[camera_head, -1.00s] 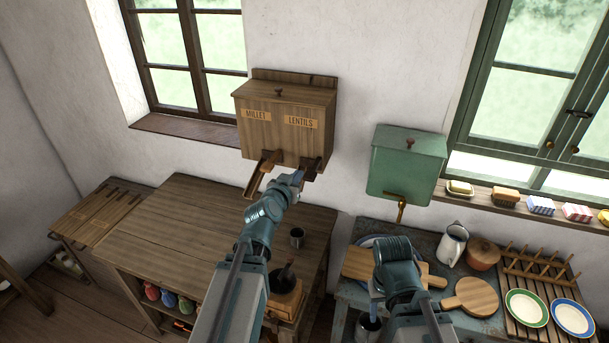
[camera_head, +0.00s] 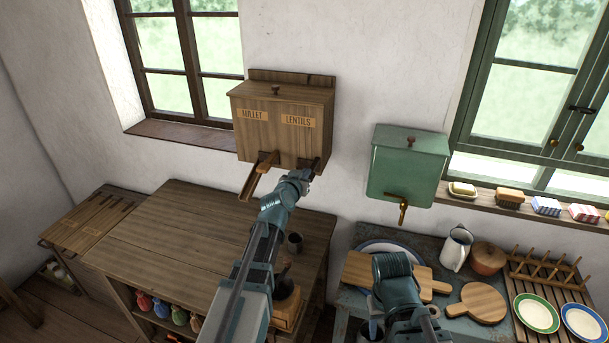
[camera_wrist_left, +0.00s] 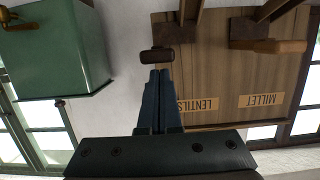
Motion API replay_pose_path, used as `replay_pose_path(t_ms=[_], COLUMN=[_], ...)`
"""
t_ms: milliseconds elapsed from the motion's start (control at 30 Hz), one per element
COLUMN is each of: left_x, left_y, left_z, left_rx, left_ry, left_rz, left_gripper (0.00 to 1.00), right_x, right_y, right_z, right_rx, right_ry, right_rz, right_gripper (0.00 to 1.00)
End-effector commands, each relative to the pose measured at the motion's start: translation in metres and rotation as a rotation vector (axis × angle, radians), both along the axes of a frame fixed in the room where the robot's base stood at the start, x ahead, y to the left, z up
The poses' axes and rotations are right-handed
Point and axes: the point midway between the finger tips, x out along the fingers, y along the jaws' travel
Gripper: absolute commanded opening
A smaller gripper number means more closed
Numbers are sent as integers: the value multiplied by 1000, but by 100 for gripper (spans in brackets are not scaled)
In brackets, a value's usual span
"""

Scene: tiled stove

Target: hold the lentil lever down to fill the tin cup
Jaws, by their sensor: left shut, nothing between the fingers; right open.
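The wooden dispenser (camera_head: 280,125) hangs on the wall, labelled MILLET and LENTILS. My left gripper (camera_head: 303,178) is shut and empty beneath its LENTILS side and hides most of the lentil chute. In the left wrist view, which is upside down, its closed fingers (camera_wrist_left: 157,78) point at the dark end of the lentil lever (camera_wrist_left: 157,55). The tips look very close to it; I cannot tell if they touch. The tin cup (camera_head: 295,241) stands upright on the wooden table, beside my left arm. My right gripper (camera_head: 374,322) is low over the blue side table, its fingers mostly hidden.
The millet chute (camera_head: 256,180) juts out left of my left gripper. A coffee grinder (camera_head: 287,300) stands near the wooden table's (camera_head: 170,240) front edge. A green dispenser (camera_head: 408,170) hangs to the right, above boards, a jug (camera_head: 457,247) and plates. The table's left part is clear.

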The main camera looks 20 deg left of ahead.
Motion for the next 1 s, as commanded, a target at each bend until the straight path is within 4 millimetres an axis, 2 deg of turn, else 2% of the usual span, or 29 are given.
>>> replay_pose_path(t_ms=[533,900,1000], left_x=[-1,-3,-3], left_y=[0,0,0], left_z=[-6,-50,-53], left_rx=[0,0,1], left_ry=[0,1,4], left_rz=[0,-1,-2], left_gripper=[0,0,0], right_x=[0,0,0], right_y=[0,0,0], right_z=[-6,-50,-53], right_rx=[0,-1,-1], right_ry=[0,1,1], right_rz=[2,8,8], right_gripper=[50,50,50])
